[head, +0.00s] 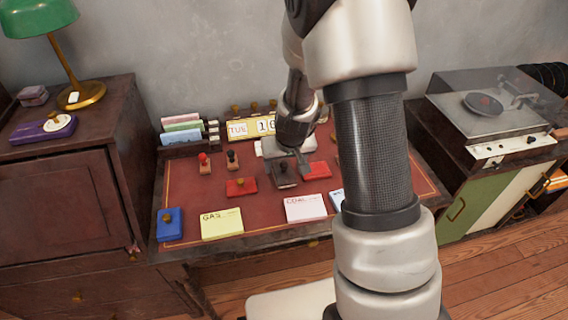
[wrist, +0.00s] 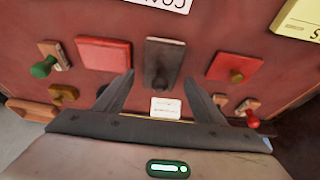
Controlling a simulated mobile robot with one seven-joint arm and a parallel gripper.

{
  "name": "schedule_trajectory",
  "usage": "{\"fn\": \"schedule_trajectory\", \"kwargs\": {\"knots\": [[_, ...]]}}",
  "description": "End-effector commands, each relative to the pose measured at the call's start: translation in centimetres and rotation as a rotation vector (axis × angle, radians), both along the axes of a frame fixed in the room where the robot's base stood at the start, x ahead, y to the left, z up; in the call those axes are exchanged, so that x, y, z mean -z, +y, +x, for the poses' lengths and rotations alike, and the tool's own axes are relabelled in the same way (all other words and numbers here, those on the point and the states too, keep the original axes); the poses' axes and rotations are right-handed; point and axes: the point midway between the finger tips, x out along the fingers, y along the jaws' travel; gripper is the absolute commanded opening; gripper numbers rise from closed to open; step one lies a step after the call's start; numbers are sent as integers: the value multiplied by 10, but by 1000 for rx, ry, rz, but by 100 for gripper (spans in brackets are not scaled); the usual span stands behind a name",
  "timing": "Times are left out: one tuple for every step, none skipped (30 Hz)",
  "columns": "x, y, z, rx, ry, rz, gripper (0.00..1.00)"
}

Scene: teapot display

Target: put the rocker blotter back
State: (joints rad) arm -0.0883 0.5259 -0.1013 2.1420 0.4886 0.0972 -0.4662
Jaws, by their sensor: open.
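The rocker blotter appears to be the dark brown block with a dark knob (wrist: 163,65), lying on the red desk top. It shows in the head view (head: 283,177) just in front of my gripper. My gripper (wrist: 159,76) is open and empty. In the wrist view its two fingertips lie to either side of the dark block, but I cannot tell how far above it they are.
A red pad (wrist: 104,53) and a red knobbed block (wrist: 235,67) flank the dark block. Stamps (head: 205,163), a calendar (head: 250,127) and a card rack (head: 183,130) stand behind. GAS (head: 221,224) and COAL (head: 306,208) cards and a blue block (head: 169,224) lie in front.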

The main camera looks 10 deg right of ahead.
Motion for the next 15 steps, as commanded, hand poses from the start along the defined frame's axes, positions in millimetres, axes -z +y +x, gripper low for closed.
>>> {"fn": "schedule_trajectory", "kwargs": {"knots": [[-10,0,-2,-1,-3,0,64],[-15,1,-4,-2,-3,-1,64],[-23,1,-7,-4,-4,-2,64],[-29,1,-9,-3,-5,0,64],[-35,1,-12,-2,-5,0,64],[-44,1,-15,-2,-4,0,64],[-51,1,-18,-4,-5,-1,64],[-57,1,-20,-3,-5,0,64],[-65,1,-24,-2,-5,0,64],[-71,1,-26,-3,-4,0,64],[-76,1,-29,-3,-4,0,64],[-83,1,-31,-2,-5,0,64],[-87,1,-34,-3,-4,1,64],[-92,1,-36,-2,-3,0,64],[-96,1,-38,-3,-2,0,64]]}}
